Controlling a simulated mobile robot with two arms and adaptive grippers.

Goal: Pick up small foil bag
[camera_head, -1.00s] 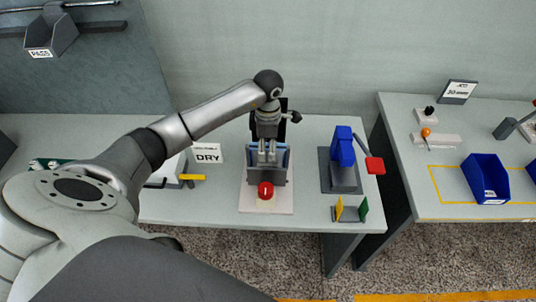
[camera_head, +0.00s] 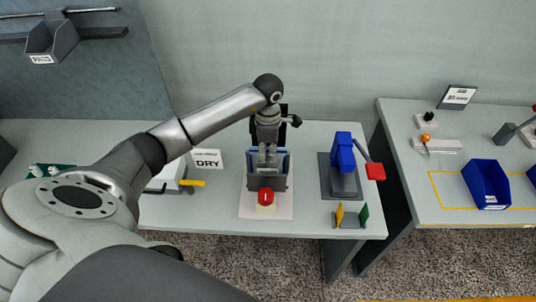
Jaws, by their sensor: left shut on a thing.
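My left gripper (camera_head: 267,160) points down into the open top of a grey-blue upright holder (camera_head: 267,183) on the near table. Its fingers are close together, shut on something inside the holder. I take this to be the small foil bag, but it is mostly hidden by the fingers and holder walls, and I cannot make out its outline. The holder stands on a pale base plate with a red button (camera_head: 265,197) at its front. My right gripper is not in view.
A DRY sign (camera_head: 207,159) and a yellow-handled device (camera_head: 191,183) stand left of the holder. A blue press with a red-ended lever (camera_head: 343,155) stands right. A second table holds a blue bin (camera_head: 486,185). A gap separates the tables.

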